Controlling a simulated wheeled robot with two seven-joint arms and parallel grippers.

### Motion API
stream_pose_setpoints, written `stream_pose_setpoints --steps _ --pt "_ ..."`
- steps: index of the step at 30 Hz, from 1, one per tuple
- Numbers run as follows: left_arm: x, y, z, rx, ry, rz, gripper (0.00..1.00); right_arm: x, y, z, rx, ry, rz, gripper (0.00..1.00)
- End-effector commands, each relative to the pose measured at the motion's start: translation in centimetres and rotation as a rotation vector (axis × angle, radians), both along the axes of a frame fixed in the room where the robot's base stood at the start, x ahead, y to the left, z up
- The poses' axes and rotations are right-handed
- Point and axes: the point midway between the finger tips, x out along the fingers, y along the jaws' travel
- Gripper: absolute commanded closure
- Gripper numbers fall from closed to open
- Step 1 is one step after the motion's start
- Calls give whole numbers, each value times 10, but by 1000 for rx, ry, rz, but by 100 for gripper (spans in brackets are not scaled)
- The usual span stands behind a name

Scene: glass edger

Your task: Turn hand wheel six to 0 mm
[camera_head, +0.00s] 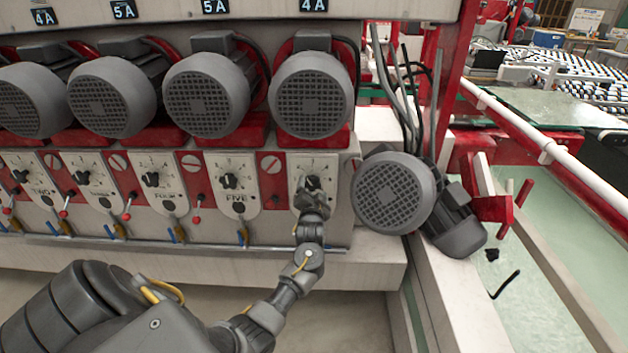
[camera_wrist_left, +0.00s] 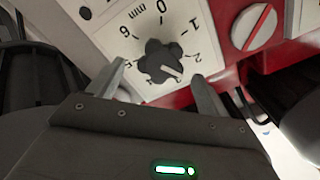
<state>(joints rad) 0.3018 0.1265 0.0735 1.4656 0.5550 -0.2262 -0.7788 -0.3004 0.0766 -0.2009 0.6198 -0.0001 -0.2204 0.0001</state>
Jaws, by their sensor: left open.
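Hand wheel six is the dark lobed knob at the right end of the row. In the head view its dial plate (camera_head: 319,166) shows, with my left gripper (camera_head: 312,193) in front of its lower part. In the left wrist view the hand wheel (camera_wrist_left: 158,58) sits on a white dial marked in mm. Its white pointer line aims to the lower right, away from the 0 at the top. My left gripper (camera_wrist_left: 158,76) is open, one finger on each side of the wheel's lower part; contact cannot be told. My right gripper is not in view.
Hand wheel five (camera_head: 236,183) and several like it line up to the left. Motors (camera_head: 311,95) overhang the row. A tilted motor (camera_head: 393,193) stands close on the right. A slotted screw (camera_wrist_left: 253,27) sits beside the dial. A ledge (camera_head: 350,262) runs below.

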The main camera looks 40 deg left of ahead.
Motion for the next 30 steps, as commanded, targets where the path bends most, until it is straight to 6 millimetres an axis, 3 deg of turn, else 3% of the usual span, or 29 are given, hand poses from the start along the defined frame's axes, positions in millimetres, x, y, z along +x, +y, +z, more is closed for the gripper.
stream_pose_setpoints --steps 9,21,30 --pt "30 24 1 0 1 1 22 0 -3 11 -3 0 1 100" --pt "34 27 -1 -1 -1 0 22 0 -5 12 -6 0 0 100" --pt "34 26 -1 -1 0 -1 61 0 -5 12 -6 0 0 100"
